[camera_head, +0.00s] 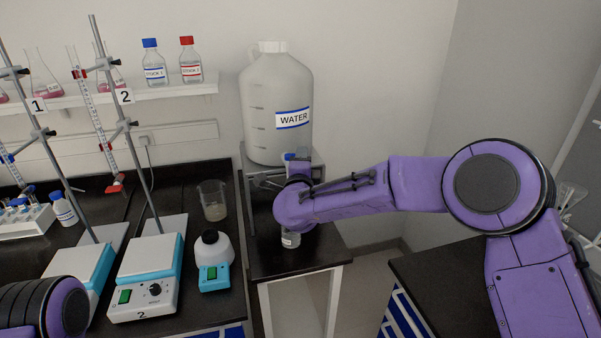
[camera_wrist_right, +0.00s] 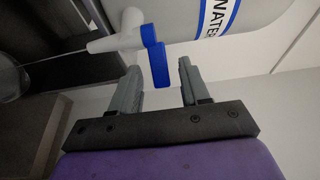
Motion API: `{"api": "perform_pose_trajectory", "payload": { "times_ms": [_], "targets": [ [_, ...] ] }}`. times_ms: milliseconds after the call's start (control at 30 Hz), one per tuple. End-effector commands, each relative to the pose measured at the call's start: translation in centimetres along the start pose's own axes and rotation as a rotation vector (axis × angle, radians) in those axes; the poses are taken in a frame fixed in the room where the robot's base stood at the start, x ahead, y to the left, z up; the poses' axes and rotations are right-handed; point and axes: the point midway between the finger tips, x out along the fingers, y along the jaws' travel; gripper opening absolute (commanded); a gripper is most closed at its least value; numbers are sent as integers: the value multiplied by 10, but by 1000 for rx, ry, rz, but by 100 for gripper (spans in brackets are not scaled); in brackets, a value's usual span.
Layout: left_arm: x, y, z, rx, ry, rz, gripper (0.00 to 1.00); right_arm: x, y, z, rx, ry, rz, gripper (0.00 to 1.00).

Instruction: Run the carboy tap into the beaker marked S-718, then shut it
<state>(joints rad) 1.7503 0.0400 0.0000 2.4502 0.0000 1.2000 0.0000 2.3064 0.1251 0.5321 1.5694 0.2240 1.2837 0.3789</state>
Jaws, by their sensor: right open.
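The white carboy (camera_head: 275,85) labelled WATER stands on a raised stand. Its tap shows in the right wrist view as a white spout (camera_wrist_right: 117,38) with a blue handle (camera_wrist_right: 155,58). My left gripper is out of view.
Stirrer plates and burette stands crowd further left. A shelf (camera_head: 130,95) holds flasks and two capped bottles.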

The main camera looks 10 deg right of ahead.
Motion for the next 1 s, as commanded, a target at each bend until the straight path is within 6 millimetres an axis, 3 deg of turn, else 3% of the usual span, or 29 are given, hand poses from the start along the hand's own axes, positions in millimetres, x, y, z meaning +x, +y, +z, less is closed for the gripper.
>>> {"api": "perform_pose_trajectory", "payload": {
  "times_ms": [33, 200, 333, 767, 867, 967, 1000],
  "targets": [
    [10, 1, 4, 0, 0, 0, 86, -13, 5, 0, -1, -2, -2, 46],
    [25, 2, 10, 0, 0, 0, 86, -54, 5, 1, -1, -3, -2, 46],
    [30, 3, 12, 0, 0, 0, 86, -75, 3, 1, 0, -1, -1, 46],
    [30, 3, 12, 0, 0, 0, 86, -84, 1, 3, -30, -9, 1, 46],
    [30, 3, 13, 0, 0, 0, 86, -95, 39, 0, -252, -92, 41, 46],
    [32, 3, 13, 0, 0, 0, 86, -109, 117, -21, -467, -158, 149, 46],
    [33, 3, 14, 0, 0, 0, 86, -119, 152, -33, -550, -187, 203, 46]
  ]
}}
